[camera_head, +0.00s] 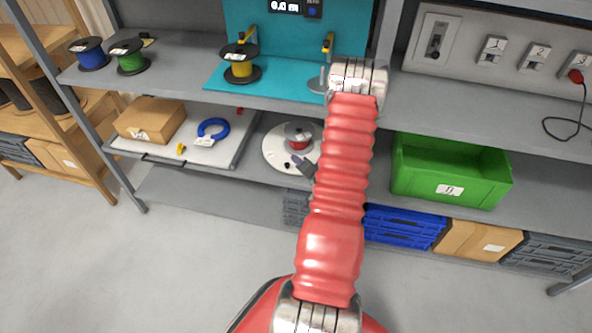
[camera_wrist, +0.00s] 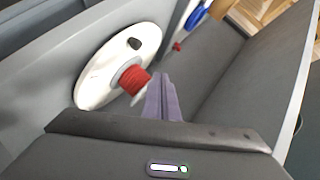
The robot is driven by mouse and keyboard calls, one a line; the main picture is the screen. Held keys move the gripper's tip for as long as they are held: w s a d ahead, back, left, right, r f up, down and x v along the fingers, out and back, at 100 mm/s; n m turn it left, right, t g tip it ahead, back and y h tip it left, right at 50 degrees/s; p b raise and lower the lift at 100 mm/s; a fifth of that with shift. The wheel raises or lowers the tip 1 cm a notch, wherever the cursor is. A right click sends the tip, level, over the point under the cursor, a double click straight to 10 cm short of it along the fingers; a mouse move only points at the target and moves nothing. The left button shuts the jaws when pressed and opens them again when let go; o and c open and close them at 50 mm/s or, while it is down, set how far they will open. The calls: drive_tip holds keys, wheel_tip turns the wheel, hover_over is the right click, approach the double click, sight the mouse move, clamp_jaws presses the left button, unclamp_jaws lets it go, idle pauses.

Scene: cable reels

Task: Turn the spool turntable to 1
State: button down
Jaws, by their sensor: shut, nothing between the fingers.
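The spool turntable, a round white disc (camera_head: 273,153), lies on the middle shelf under the blue-backed bench. It also shows in the wrist view (camera_wrist: 92,88). A small spool of red cable (camera_head: 298,136) stands on it and shows in the wrist view too (camera_wrist: 133,78). I cannot read any number on the disc. My gripper (camera_head: 303,166) is shut and empty at the disc's front right part. In the wrist view its purple-grey fingers (camera_wrist: 162,82) are close to the red spool; contact cannot be told. My arm hides the area to the right.
Left of the turntable, a tray (camera_head: 235,150) holds a cardboard box (camera_head: 150,120) and a blue cable coil (camera_head: 213,129). A green bin (camera_head: 450,170) stands to the right. The upper shelf (camera_head: 190,62) lies above the turntable and limits height. The floor in front is clear.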

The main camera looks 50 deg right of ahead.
drive_tip(key=s+a+f+m+t+h, duration=0.1)
drive_tip(key=s+f+m+t+h, duration=0.1)
drive_tip(key=s+f+m, duration=0.3)
drive_tip(key=s+f, duration=0.2)
drive_tip(key=s, duration=0.2)
drive_tip(key=shift+s+a+f+m, duration=0.15)
drive_tip(key=shift+s+a+m, duration=0.15)
drive_tip(key=shift+s, duration=0.1)
drive_tip(key=x, duration=0.9)
drive_tip(key=shift+w+d, duration=0.1)
drive_tip(key=shift+w, duration=0.1)
drive_tip(key=w, duration=0.3)
drive_tip(key=shift+f, duration=0.2)
drive_tip(key=shift+w+a+f, duration=0.1)
drive_tip(key=shift+w+a, duration=0.25)
drive_tip(key=shift+w, duration=0.3)
drive_tip(key=shift+w+d, duration=0.1)
